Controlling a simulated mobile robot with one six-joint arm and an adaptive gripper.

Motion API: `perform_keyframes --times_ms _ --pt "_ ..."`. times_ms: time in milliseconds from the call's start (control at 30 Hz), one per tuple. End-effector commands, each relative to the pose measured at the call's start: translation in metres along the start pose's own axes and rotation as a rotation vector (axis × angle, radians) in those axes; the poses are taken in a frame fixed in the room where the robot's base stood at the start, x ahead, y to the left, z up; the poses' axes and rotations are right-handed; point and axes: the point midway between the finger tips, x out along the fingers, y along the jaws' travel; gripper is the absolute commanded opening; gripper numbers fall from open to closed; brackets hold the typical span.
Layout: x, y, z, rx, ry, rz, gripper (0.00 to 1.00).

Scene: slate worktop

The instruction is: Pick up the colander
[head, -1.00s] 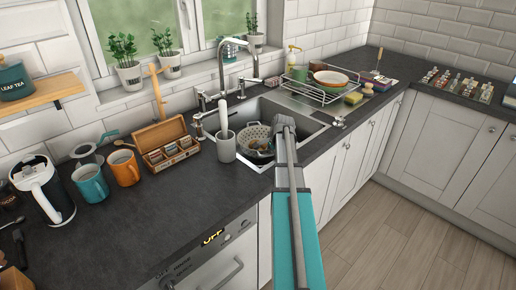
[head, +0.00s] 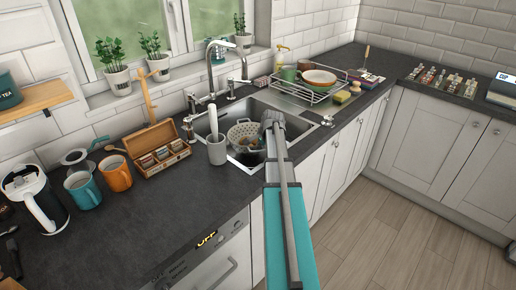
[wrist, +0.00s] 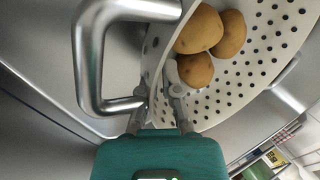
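The colander (head: 243,128) is pale, round and full of holes, and sits in the sink. In the wrist view, the colander (wrist: 262,68) fills the upper right and holds brown potatoes (wrist: 198,32). A thick metal handle (wrist: 88,60) shows beside its rim at left. My gripper (head: 268,122) reaches down at the colander's right side in the head view. In the wrist view my gripper (wrist: 158,95) has its fingers apart, one on each side of the rim. Contact with the rim is not clear. My arm hides part of the colander's right side.
A dish rack (head: 308,92) with dishes stands to the right. A tea box (head: 160,150) and mugs (head: 115,174) stand at left; the front worktop is clear.

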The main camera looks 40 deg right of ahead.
Motion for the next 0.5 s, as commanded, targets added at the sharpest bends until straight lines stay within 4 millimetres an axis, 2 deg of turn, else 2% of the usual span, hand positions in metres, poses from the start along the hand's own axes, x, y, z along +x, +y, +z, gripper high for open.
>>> perform_keyframes --times_ms 33,500 --pt "-0.009 -0.005 0.0 0.0 0.0 -0.002 0.0" --pt "-0.051 -0.024 0.0 0.0 0.0 -0.002 0.0"
